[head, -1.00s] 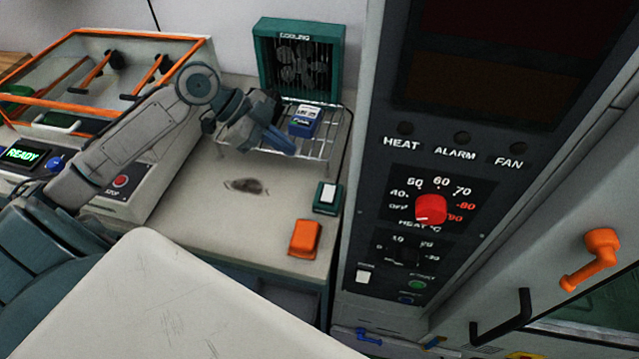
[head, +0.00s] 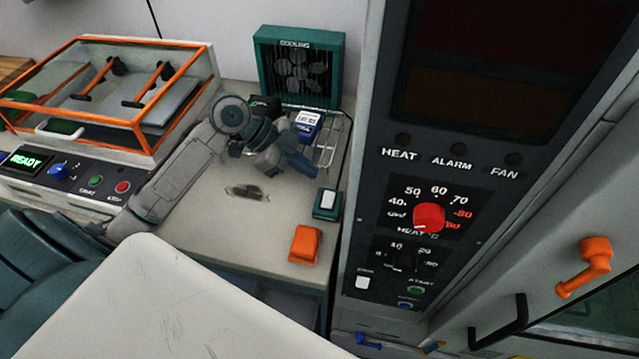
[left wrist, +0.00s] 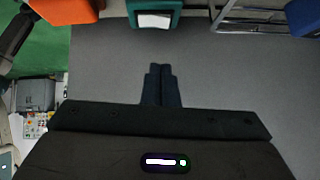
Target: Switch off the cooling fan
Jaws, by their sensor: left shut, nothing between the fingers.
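The cooling fan (head: 300,68) is a teal box with a dark grille, labelled COOLING, at the back of the bench. A small dark green switch box (head: 327,203) with a white rocker stands near the bench's right edge. It also shows at the top of the left wrist view (left wrist: 155,18). My left gripper (head: 309,172) is shut and empty, above the bench, between the wire rack and the switch box. In the left wrist view my closed fingers (left wrist: 161,72) point toward the switch box, apart from it. My right gripper is out of view.
A wire rack (head: 328,150) holding a blue device (head: 306,124) and a black device (head: 265,104) stands before the fan. An orange block (head: 305,244) lies in front of the switch box. The tall oven panel (head: 365,235) rises just right of the bench.

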